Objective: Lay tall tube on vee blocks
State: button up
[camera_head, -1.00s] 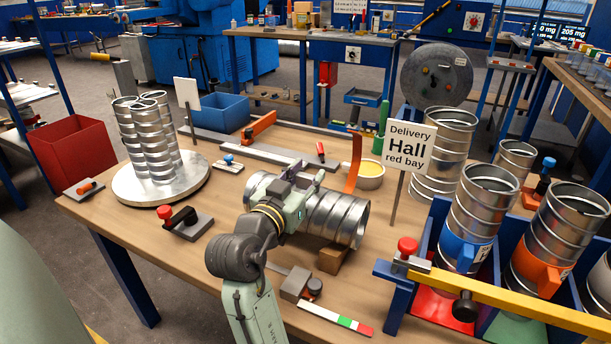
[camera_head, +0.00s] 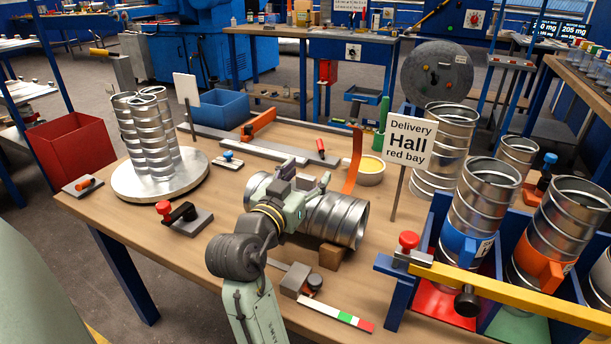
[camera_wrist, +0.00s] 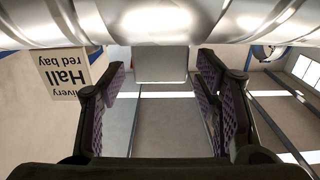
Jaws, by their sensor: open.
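A wide ribbed metal tube (camera_head: 338,218) lies on its side near the middle of the table. Its open right end faces right, and a brown block (camera_head: 331,257) sits beneath that end. Any support under the left part is hidden by my arm. My gripper (camera_head: 308,182) is above the tube in the head view. In the wrist view the tube (camera_wrist: 160,22) crosses the top of the picture, and my gripper (camera_wrist: 164,72) shows two separated fingers with nothing between them. The tube appears just beyond the fingertips; I cannot tell whether they touch.
Upright thin tubes (camera_head: 150,130) stand on a round plate (camera_head: 125,187) at left. A Delivery Hall sign (camera_head: 410,140) stands right of the tube. A blue rack (camera_head: 436,225) with upright tubes and a yellow bar (camera_head: 530,302) fills the right. A red-knobbed clamp (camera_head: 183,216) sits at front left.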

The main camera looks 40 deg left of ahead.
jog(key=shift+f, duration=0.1)
jog(key=v, duration=1.2)
